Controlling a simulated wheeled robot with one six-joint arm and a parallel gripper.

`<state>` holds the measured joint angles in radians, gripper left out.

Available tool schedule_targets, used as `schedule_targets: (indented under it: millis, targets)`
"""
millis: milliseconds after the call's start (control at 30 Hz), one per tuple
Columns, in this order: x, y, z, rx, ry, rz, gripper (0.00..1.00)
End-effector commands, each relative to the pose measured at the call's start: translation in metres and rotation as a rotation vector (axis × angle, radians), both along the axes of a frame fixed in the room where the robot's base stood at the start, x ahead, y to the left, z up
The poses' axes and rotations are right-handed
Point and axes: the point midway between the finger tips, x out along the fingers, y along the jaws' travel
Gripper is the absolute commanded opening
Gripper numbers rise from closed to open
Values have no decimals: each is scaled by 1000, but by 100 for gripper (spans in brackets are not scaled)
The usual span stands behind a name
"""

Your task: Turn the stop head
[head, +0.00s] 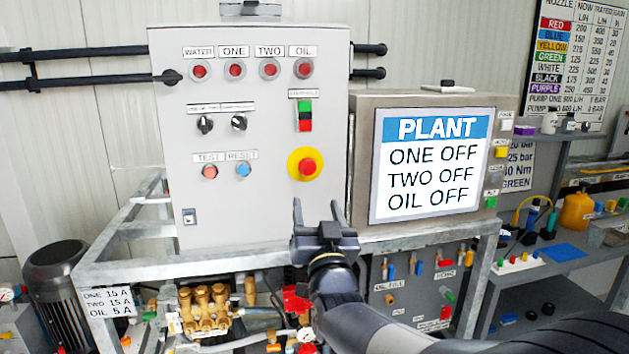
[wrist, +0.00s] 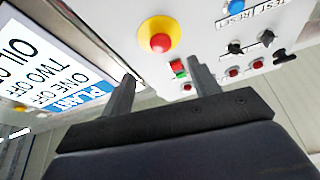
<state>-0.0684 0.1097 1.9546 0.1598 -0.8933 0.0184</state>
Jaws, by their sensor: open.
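The stop head (head: 308,167) is a red mushroom button on a round yellow plate, low on the right side of the grey control cabinet (head: 250,220). The stop head also shows in the wrist view (wrist: 160,43), at the top middle. My gripper (head: 318,212) is open and empty. In the head view its two fingers point up, just below the stop head. In the wrist view the fingers (wrist: 160,76) stand apart, with the stop head beyond their tips and not between them. I see no contact with it.
A screen (head: 434,165) reading PLANT, ONE OFF, TWO OFF, OIL OFF stands right of the cabinet. Green and red push buttons (head: 305,115) sit above the stop head, and test and reset buttons (head: 226,171) to its left. A metal frame and brass pump (head: 205,310) are below.

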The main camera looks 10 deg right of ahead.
Motion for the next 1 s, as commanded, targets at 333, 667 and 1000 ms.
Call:
schedule_targets:
  millis: [333,667,1000]
  targets:
    - [53,-4,25,0,3,0,58]
    - [91,-6,39,0,2,1,58]
    - [95,-6,40,0,3,1,58]
